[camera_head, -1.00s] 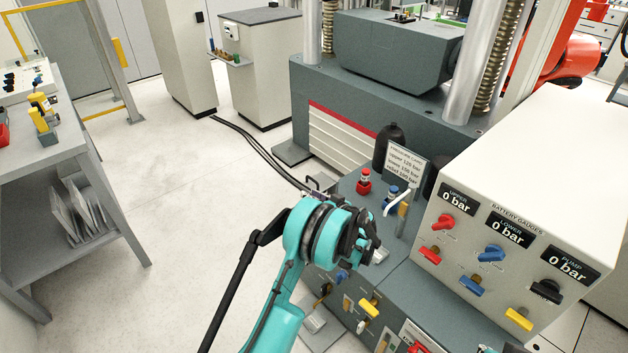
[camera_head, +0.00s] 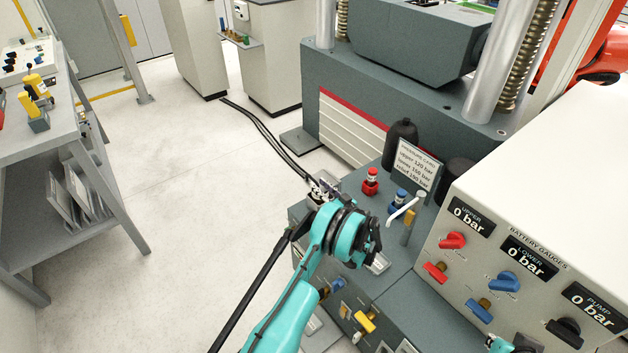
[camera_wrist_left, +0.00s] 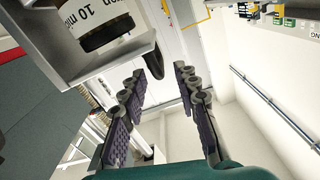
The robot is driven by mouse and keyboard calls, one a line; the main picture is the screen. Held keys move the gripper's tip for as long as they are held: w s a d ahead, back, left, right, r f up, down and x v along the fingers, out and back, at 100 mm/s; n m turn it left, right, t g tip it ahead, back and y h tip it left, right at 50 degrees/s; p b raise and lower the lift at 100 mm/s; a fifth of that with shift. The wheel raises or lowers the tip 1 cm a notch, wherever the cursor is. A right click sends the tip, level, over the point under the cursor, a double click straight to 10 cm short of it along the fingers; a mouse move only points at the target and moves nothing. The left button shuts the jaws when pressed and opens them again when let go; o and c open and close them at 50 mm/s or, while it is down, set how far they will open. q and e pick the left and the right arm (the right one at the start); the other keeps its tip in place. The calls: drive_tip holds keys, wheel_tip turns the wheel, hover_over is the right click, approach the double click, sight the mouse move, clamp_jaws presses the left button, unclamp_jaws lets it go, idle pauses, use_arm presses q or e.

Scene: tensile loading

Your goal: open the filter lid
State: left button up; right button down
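In the left wrist view a dark round canister (camera_wrist_left: 108,35) with a white label reading "10" sits against a grey metal plate (camera_wrist_left: 75,70) at upper left. I take it for the filter; I cannot make out its lid for sure. A black rounded piece (camera_wrist_left: 153,62) hangs beside it, just beyond my left fingers. My left gripper (camera_wrist_left: 160,88) is open with nothing between its fingers. In the head view my left gripper (camera_head: 322,188) is over the far left corner of the grey console, and its wrist hides what lies behind it.
The grey console (camera_head: 395,275) carries a red fitting (camera_head: 371,182), a blue fitting (camera_head: 398,202), a card (camera_head: 416,167) and several knobs. A white gauge box (camera_head: 560,190) stands at right. A grey bench (camera_head: 85,150) is at left. Open floor (camera_head: 185,200) lies between.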

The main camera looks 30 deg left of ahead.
use_arm(q)
drive_tip(key=shift+b+x, duration=0.55)
drive_tip(key=shift+x, duration=1.8)
clamp_jaws()
